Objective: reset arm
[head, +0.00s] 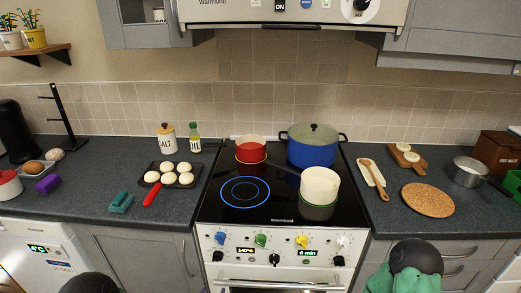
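No gripper fingers show in the head view. Dark, rounded parts of my own arms rise at the bottom edge, one at the left and one with green at the right. They are low, in front of the counter and stove, and touch nothing that I can see. Whether either hand holds anything is hidden.
A black cooktop (236,208) bears a red pot (250,152), a blue lidded pot (312,151) and a cream pan (320,187). Left counter: a dark tray (152,168) of white round items and a teal block (121,201). Right counter: a cork mat (428,200) and a steel saucepan (467,174).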

